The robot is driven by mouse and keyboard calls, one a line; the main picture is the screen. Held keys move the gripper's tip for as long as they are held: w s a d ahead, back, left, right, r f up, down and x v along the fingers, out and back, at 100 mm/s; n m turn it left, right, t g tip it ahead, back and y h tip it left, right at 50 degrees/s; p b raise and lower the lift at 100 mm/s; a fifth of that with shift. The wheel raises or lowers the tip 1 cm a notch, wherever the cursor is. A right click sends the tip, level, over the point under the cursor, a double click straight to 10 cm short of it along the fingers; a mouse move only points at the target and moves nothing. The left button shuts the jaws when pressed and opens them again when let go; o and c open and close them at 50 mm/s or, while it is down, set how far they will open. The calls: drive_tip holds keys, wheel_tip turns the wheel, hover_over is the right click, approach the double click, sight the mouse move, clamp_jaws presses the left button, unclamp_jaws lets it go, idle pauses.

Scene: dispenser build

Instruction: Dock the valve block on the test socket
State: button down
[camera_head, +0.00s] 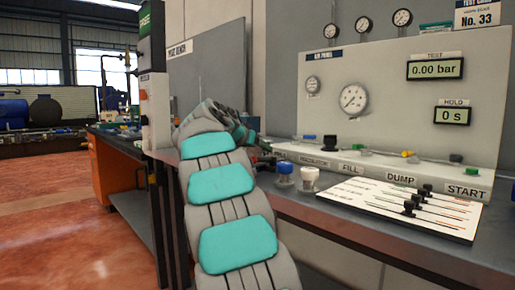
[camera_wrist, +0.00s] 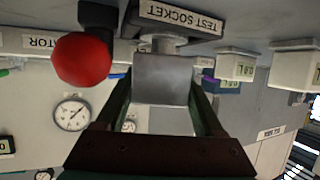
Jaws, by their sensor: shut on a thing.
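The valve block (camera_wrist: 162,80) is a plain grey metal block, held between the two dark fingers of my gripper (camera_wrist: 160,92) in the wrist view, which is upside down. The test socket (camera_wrist: 163,40) shows as a round metal piece at the block's far end, next to a "TEST SOCKET" label (camera_wrist: 180,18). Block and socket appear lined up and very close; I cannot tell whether they touch or how far they are joined. In the head view my arm hides the block, the socket and most of my gripper.
A red ball knob (camera_wrist: 82,60) is close beside the block. White-topped containers (camera_wrist: 236,64) stand on its other side. In the head view, blue-capped (camera_head: 284,174) and white (camera_head: 309,179) jars and a lever board (camera_head: 395,207) occupy the bench before the gauge panel (camera_head: 385,90).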

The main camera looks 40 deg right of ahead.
drive_tip(key=shift+c, duration=1.4)
unclamp_jaws()
drive_tip(key=b+v, duration=0.2)
drive_tip(key=v, duration=0.9)
